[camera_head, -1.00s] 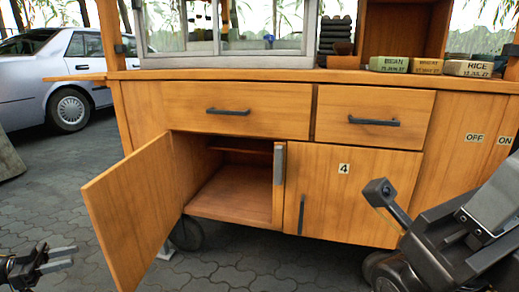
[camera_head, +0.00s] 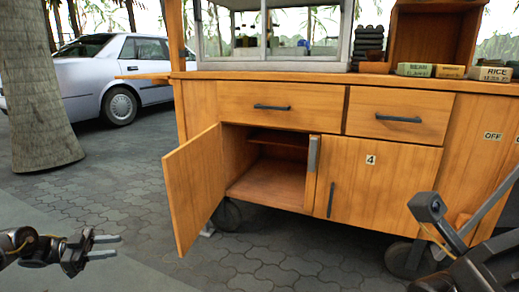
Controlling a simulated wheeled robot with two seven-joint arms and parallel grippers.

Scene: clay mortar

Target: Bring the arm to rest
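My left gripper (camera_head: 104,247) shows at the lower left, above the paving. Its two fingers point right and are apart, with nothing between them. It is clear of the cart's open cabinet door (camera_head: 194,189). My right arm (camera_head: 462,245) comes in at the lower right, in front of the cart's right part. Its fingers cannot be made out, so its gripper is not clearly seen.
A wooden cart (camera_head: 227,98) on wheels stands ahead, its left cabinet open and empty-looking. Two drawers and the door labelled 4 (camera_head: 371,160) are shut. Labelled boxes (camera_head: 414,70) sit on the counter. A tree trunk (camera_head: 40,100) and a car (camera_head: 130,65) stand left.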

